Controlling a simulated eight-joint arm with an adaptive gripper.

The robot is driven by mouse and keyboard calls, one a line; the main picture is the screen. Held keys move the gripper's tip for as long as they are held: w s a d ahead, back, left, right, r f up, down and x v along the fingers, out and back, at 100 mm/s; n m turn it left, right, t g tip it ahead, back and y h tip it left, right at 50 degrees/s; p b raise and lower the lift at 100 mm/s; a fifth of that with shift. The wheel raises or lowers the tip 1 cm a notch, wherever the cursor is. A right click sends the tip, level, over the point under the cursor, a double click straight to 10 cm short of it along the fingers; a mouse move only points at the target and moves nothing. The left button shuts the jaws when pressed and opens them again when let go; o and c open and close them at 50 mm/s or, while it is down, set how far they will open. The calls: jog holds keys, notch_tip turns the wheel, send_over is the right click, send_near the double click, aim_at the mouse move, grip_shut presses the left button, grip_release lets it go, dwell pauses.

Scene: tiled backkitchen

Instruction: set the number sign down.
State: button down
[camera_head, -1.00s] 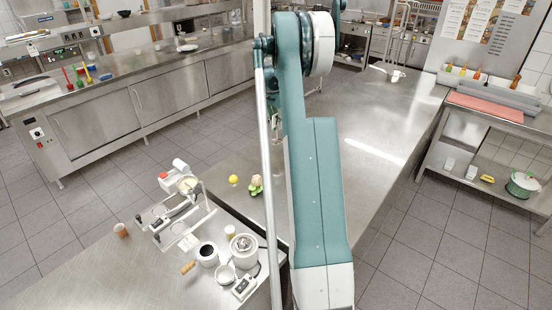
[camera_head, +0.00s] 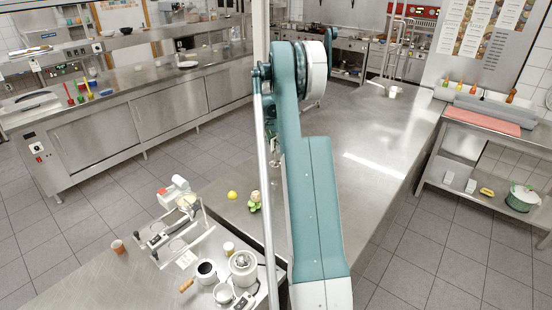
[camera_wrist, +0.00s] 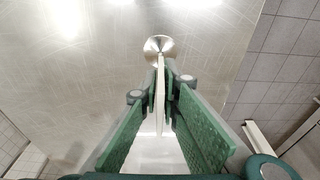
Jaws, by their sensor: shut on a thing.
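In the wrist view the number sign (camera_wrist: 160,92) is a thin pale upright plate seen edge-on, with a round shiny metal base (camera_wrist: 158,44) at its far end. My gripper (camera_wrist: 162,92) has its green-padded fingers shut on the sign, one on each side. The base lies beyond the fingertips, over the brushed steel worktop (camera_wrist: 85,75). I cannot tell whether the base touches the steel. In the head view my arm hides the gripper and the sign.
The long steel worktop (camera_head: 385,125) has a bare stretch right of my arm and a white mug (camera_head: 393,92) at its far end. Nearer left stand a yellow ball (camera_head: 232,195), a small green-and-cream item (camera_head: 254,203) and a white pot (camera_head: 243,266). A tiled floor lies beyond the edges.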

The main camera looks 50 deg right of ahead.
aim_at(276, 162)
jog(key=shift+f, duration=0.75)
jog(key=shift+f, duration=1.85)
jog(key=shift+f, duration=0.2)
jog(key=c, duration=2.6)
grip_release()
jog(key=shift+r, duration=0.15)
jog(key=r, duration=0.4)
jog(key=a+r, duration=0.1)
jog(key=r, duration=0.7)
jog(key=shift+a, duration=0.4)
